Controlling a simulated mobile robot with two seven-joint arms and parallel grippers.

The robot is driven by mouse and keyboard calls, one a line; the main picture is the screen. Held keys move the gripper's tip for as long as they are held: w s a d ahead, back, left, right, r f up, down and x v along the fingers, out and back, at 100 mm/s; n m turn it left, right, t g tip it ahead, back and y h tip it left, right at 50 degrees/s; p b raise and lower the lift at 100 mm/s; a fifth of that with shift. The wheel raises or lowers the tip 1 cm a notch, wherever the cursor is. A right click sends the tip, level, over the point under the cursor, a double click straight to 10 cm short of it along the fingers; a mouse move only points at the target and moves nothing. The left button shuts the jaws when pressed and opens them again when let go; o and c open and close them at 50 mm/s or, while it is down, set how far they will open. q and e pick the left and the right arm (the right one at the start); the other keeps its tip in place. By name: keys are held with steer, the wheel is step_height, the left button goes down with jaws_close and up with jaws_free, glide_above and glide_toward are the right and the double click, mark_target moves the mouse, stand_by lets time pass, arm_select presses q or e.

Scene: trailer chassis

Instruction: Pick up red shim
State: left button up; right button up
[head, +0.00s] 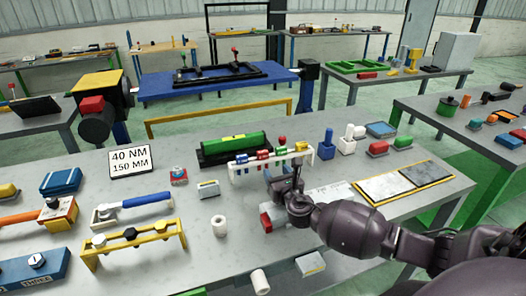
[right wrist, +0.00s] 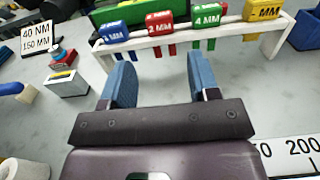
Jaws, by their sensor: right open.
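The red shim (right wrist: 159,20), marked 2 MM, hangs on a white rack (right wrist: 225,38) between a blue shim (right wrist: 117,32) and a green shim (right wrist: 207,15). In the head view the red shim (head: 263,155) sits in the same row, near the middle of the table. My right gripper (right wrist: 160,78) is open and empty, its two blue fingers pointing at the rack. The red shim lies ahead of the gap between them, apart from both. In the head view the right gripper (head: 285,180) is in front of the rack. My left gripper is not in view.
A yellow shim (right wrist: 262,10) hangs at the rack's right end. A green cylinder in a black cradle (head: 235,145) is behind the rack. A white ruler plate (head: 330,193) lies right of the gripper. A blue block (head: 327,148) stands right of the rack.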

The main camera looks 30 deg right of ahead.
mark_target(264, 154)
steer(key=shift+w+d, duration=0.25)
steer(key=shift+w, duration=0.25)
steer(key=shift+a+b+x, duration=0.15)
steer(key=shift+b+x, duration=0.1)
steer(key=shift+x, duration=2.3)
steer(key=shift+a+b+x, duration=0.1)
steer(key=shift+b+x, duration=0.15)
steer(key=shift+x, duration=2.35)
steer(key=shift+r, duration=0.1)
steer(key=c, duration=0.7)
